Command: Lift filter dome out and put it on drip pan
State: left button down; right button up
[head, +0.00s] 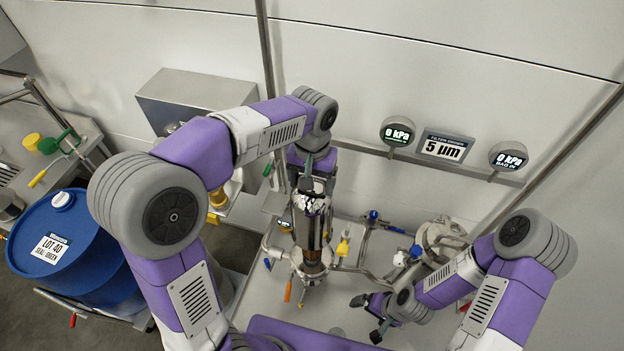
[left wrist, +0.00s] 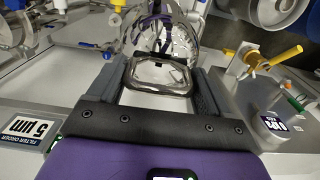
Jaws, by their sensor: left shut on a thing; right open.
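The filter dome (head: 314,222) is a shiny metal cylinder below my left gripper (head: 311,186) in the head view. In the left wrist view my left gripper (left wrist: 160,80) is shut on the dome's rectangular metal handle (left wrist: 160,90); the dome's shiny body (left wrist: 190,38) shows beyond it. The dome looks upright above a metal housing with a clamp (head: 310,265); I cannot tell whether it is clear of it. My right gripper (head: 368,317) is open and empty, low over the bench at the right. I cannot clearly make out the drip pan.
Piping with blue-handled valves (head: 374,217) and a round metal fitting (head: 441,237) stand right of the housing. A yellow-handled valve (head: 343,246) is close beside it. Gauges and a 5 µm sign (head: 445,148) hang behind. A blue drum (head: 68,245) stands at left.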

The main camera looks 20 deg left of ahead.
pick_arm(q)
jog(key=shift+r+p, duration=1.1)
jog(key=shift+r, duration=0.15)
jog(key=shift+f+b, duration=0.3)
jog(key=shift+f, duration=0.2)
